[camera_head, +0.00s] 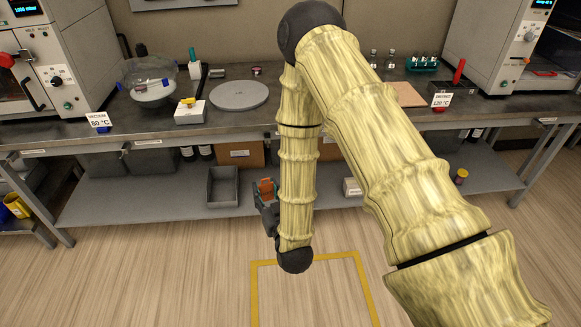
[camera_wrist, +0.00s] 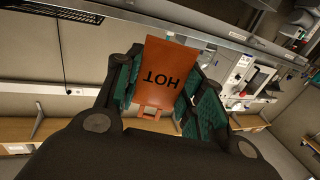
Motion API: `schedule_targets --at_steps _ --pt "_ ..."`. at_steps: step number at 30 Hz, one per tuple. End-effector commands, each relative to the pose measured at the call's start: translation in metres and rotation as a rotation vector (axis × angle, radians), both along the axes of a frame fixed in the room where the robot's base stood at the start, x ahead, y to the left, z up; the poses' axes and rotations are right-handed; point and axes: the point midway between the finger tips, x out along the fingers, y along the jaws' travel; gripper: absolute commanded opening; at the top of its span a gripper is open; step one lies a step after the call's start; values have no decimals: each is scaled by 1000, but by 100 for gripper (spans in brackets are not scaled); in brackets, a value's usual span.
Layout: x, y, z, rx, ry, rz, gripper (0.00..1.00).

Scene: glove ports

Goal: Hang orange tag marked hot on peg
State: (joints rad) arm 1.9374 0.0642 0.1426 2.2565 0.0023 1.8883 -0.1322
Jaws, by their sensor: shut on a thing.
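The orange tag (camera_wrist: 165,70) shows large in the wrist view, its black word HOT upside down there. My gripper (camera_wrist: 163,95) is shut on it, with green-padded fingers on both sides of the tag. In the head view a small part of the orange tag (camera_head: 266,187) shows at my gripper (camera_head: 267,198), in front of the lower shelf. My arm hides part of the gripper there. I cannot make out a peg in either view.
The grey bench (camera_head: 265,122) holds a round grey plate (camera_head: 239,95), a desiccator (camera_head: 150,83), a small white box (camera_head: 190,112) and a green vial rack (camera_head: 422,64). An oven (camera_head: 50,65) stands at left, another (camera_head: 495,45) at right. Open floor lies in front.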

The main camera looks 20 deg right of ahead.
Motion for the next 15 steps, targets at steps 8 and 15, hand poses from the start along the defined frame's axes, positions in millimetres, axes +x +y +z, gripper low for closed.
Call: schedule_targets --at_steps 8,15 --pt "52 -16 -42 -29 -10 -66 13" --pt "97 -33 -64 -44 -14 -130 13"
